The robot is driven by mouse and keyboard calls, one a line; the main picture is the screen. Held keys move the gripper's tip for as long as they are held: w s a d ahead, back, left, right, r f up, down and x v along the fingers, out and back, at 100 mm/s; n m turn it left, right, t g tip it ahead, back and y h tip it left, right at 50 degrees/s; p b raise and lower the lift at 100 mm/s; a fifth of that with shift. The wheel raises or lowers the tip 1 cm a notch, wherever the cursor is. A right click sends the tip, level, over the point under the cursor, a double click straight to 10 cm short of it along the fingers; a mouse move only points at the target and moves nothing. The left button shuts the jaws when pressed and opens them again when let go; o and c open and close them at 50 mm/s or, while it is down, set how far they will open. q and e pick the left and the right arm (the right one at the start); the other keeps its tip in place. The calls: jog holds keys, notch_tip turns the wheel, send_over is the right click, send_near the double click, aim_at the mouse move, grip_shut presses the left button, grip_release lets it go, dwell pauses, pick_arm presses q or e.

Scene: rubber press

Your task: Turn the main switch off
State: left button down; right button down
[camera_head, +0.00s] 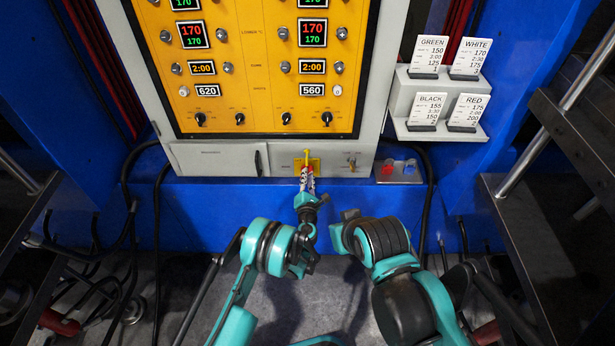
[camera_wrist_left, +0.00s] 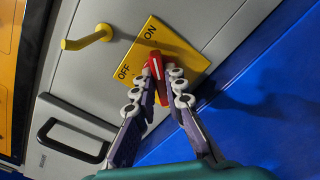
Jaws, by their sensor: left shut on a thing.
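The main switch is a red handle (camera_wrist_left: 156,66) on a yellow plate (camera_wrist_left: 186,62) marked OFF and ON, on the grey cabinet front. My left gripper (camera_wrist_left: 157,74) is shut on the red handle, with a finger on each side of it. The fingers cover part of the handle, and I cannot tell which mark it points to. In the head view the plate (camera_head: 315,164) is at the cabinet's bottom edge, with my left gripper (camera_head: 306,178) in front of it. My right arm is to the right of it; its fingers do not show.
A yellow peg (camera_wrist_left: 88,39) sticks out beside the plate. A yellow control panel (camera_head: 258,75) with lit displays and knobs is above. Black cables hang on both sides.

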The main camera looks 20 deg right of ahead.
pick_arm(q)
jog(key=shift+a+n, duration=0.15)
jog(key=shift+n, duration=4.15)
jog(key=shift+a+n, duration=0.1)
jog(key=shift+n, duration=4.2)
jog(key=c, duration=1.6)
grip_release()
jog(key=shift+w, duration=0.1)
